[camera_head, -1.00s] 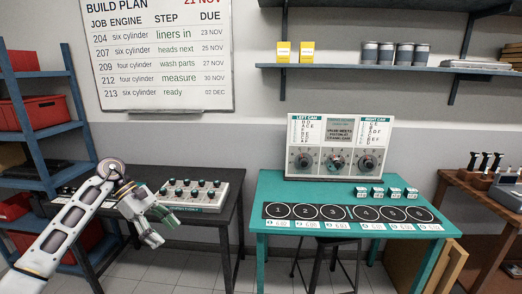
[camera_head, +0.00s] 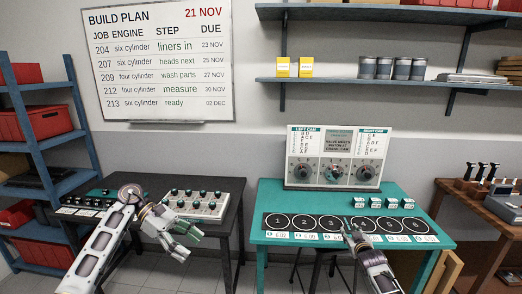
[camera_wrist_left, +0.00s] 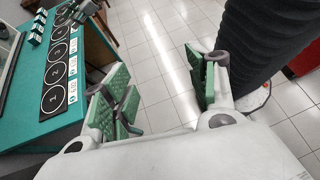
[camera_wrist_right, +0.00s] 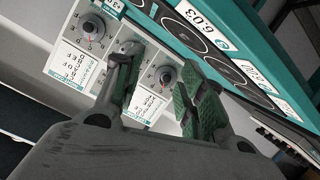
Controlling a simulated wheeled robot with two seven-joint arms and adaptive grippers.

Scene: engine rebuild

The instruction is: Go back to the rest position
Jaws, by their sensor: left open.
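My left gripper (camera_head: 184,230) is open and empty in the head view, in front of the black table at the left. In the left wrist view its green-padded fingers (camera_wrist_left: 160,98) stand wide apart with floor tiles between them. My right gripper (camera_head: 352,229) is over the front middle of the teal table (camera_head: 262,215) in the head view. In the right wrist view its fingers (camera_wrist_right: 158,92) are spread apart with nothing between them. The dial panel (camera_wrist_right: 136,68) shows beyond them.
The teal table bears a mat with numbered circles (camera_head: 280,222), small labelled blocks (camera_head: 376,202) and the dial panel (camera_head: 338,158). The black table (camera_head: 232,215) holds a tray of green-topped pieces (camera_head: 200,204). A blue shelf rack (camera_head: 40,145) stands left. A brown bench (camera_head: 480,205) stands right.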

